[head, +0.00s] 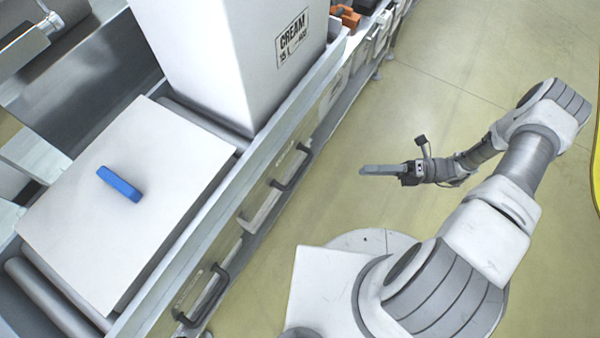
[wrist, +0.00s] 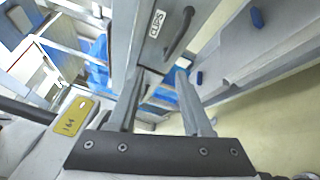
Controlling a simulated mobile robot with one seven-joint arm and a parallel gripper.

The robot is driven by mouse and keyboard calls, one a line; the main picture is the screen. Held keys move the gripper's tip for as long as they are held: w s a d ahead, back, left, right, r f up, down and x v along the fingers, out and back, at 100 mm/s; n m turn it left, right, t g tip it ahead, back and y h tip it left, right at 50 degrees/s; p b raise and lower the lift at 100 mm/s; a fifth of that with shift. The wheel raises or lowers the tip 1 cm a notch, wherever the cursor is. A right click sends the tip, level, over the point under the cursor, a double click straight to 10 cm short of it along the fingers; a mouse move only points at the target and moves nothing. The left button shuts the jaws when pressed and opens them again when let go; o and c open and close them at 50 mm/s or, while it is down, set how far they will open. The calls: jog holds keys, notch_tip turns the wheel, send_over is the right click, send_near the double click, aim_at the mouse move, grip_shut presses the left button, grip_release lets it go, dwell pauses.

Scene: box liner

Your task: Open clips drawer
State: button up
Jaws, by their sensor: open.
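The clips drawer front (wrist: 150,50) is grey and carries a white label reading CLIPS (wrist: 157,23) in the wrist view. Its dark bar handle (wrist: 180,33) lies to the right of the label. My gripper (wrist: 160,74) is open with nothing between its fingers; the handle shows beyond the fingertips, apart from them. In the head view my gripper (head: 365,170) hangs over the floor, right of the drawer row. Two dark drawer handles (head: 292,168) and (head: 205,297) show there on fronts that look closed. Their labels are too small to read.
A roller conveyor runs above the drawers, bearing a white box (head: 125,200) with a blue block (head: 119,184) on top. A tall white carton marked CREAM (head: 225,60) stands behind it. The floor (head: 440,100) around my gripper is clear.

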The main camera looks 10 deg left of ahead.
notch_tip(320, 180, down, 5)
jog(key=s+a+m+t+y, duration=0.1)
jog(key=s+m+t+y, duration=0.1)
jog(key=m, duration=0.2)
send_near(300, 170)
jog(key=shift+t, duration=0.4)
jog(key=a, duration=0.6)
jog(key=a+r+b, duration=0.1)
jog(key=a, duration=0.3)
jog(key=shift+s, duration=0.15)
jog(key=shift+c, duration=0.3)
jog(key=shift+d, duration=0.1)
grip_shut()
